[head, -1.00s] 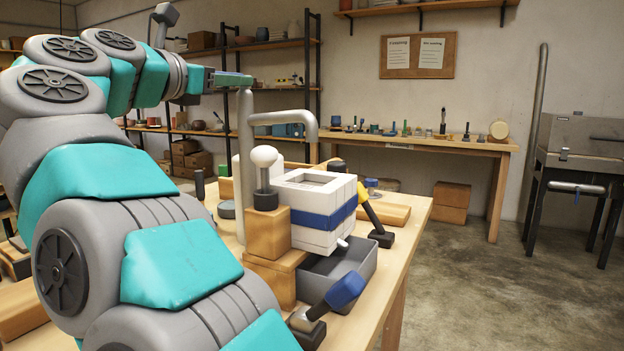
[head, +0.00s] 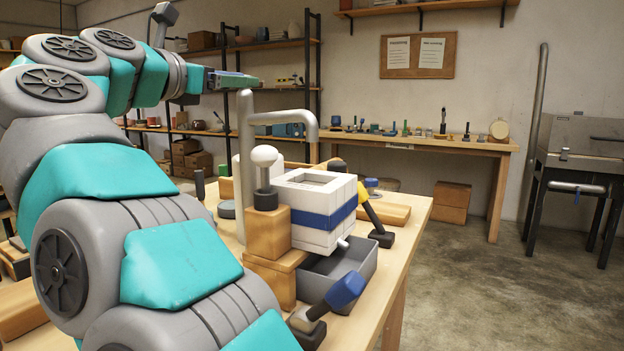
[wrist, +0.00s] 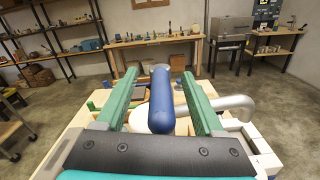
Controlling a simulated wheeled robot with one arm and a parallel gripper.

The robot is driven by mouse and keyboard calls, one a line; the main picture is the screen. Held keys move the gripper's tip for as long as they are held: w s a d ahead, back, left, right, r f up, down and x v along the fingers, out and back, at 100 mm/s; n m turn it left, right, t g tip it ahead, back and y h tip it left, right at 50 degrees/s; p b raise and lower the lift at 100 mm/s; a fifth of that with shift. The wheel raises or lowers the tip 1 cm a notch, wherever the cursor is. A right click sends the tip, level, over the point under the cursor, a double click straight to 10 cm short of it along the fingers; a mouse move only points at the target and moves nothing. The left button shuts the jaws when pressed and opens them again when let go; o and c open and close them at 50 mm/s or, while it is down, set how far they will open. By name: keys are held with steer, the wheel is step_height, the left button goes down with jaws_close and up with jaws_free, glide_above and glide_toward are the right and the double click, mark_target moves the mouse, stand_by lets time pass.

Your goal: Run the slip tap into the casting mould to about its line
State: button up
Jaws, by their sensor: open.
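The casting mould (head: 312,228) is a white block with a blue band and a square opening on top. What is inside the opening cannot be made out. A grey pipe (head: 246,170) rises behind it and bends over, its spout end (head: 311,150) above the mould. My gripper (head: 236,81) is raised near the pipe's top. In the wrist view my gripper (wrist: 162,103) is open, its green fingers on either side of a blue rounded handle (wrist: 161,100). Gaps show on both sides of the handle. The handle cannot be made out beside the gripper in the head view.
A white-knobbed lever (head: 264,160) stands on wooden blocks beside the mould. A grey tray (head: 352,262) lies below it. A blue-handled lever (head: 345,290) and a yellow-handled one (head: 364,200) are close by on the bench. Open floor (head: 470,270) lies to the right.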

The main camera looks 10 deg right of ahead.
steer(key=b+v, duration=0.1)
steer(key=v, duration=0.6)
steer(key=shift+b, duration=0.35)
stand_by(0.4)
